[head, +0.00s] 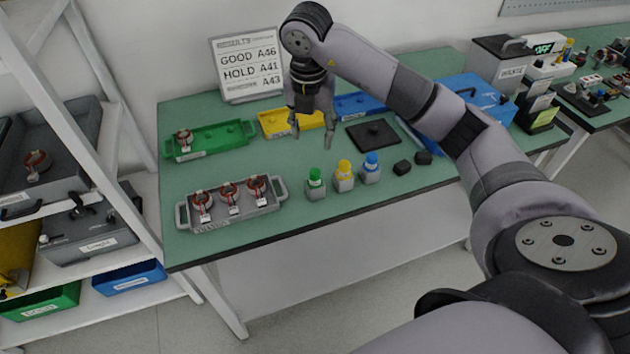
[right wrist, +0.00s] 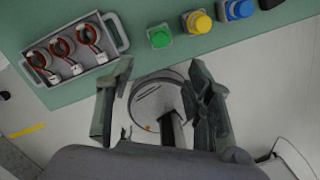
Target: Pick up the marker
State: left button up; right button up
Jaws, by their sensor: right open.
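No pen-shaped marker can be made out for certain. My right gripper (head: 312,138) is open and empty, pointing down above the table behind the bottles. Its two spread fingers also show in the right wrist view (right wrist: 160,68). My left gripper is not in view.
A grey tray (head: 272,209) with three copper-wound stators sits at front left. Behind are a green tray (head: 230,137) with one stator, a yellow tray (head: 275,123), a sign (head: 247,64) and a black plate (head: 373,134).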

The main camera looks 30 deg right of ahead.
aim_at(315, 172)
jog(key=f, duration=0.9)
jog(key=shift+w+d+f, duration=0.4)
jog(key=f, duration=0.1)
jog(key=f+p, duration=0.1)
jog(key=f, duration=0.3)
jog(key=shift+d+p, duration=0.25)
jog(key=shift+p, duration=0.15)
jog(key=shift+f, duration=0.2)
jog(key=shift+c, duration=0.5)
jog(key=c, duration=0.9)
jog(key=shift+r, duration=0.15)
